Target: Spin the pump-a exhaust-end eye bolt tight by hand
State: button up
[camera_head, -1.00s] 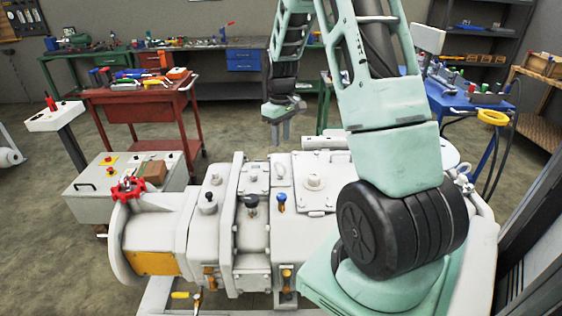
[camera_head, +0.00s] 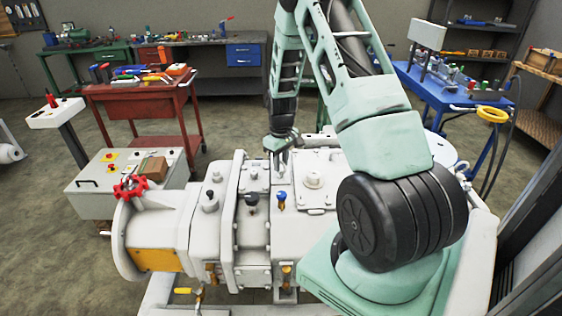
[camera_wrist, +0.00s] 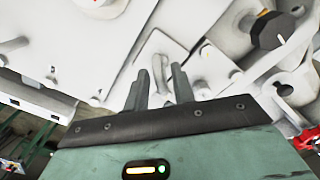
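The pump (camera_head: 160,228) is a large off-white machine across the front of the head view. My gripper (camera_head: 281,160) points down over the far side of its top, near the raised middle flange. In the wrist view my gripper (camera_wrist: 160,82) has its two grey fingers apart. A small pale upright piece, which looks like the eye bolt (camera_wrist: 160,68), shows between or just beyond the fingertips. I cannot tell whether the fingers touch it, or how far it is screwed in. In the head view the bolt cannot be made out clearly at the fingertips.
Blue-topped (camera_head: 281,197) and black-topped (camera_head: 251,200) fittings stand on the pump near my gripper. A dark hex-headed fitting (camera_wrist: 272,32) is close in the wrist view. A red handwheel (camera_head: 130,188) is at the pump's left. A red tool cart (camera_head: 140,92) stands behind.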

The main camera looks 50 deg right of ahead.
grip_shut()
jog(key=shift+m, duration=0.3)
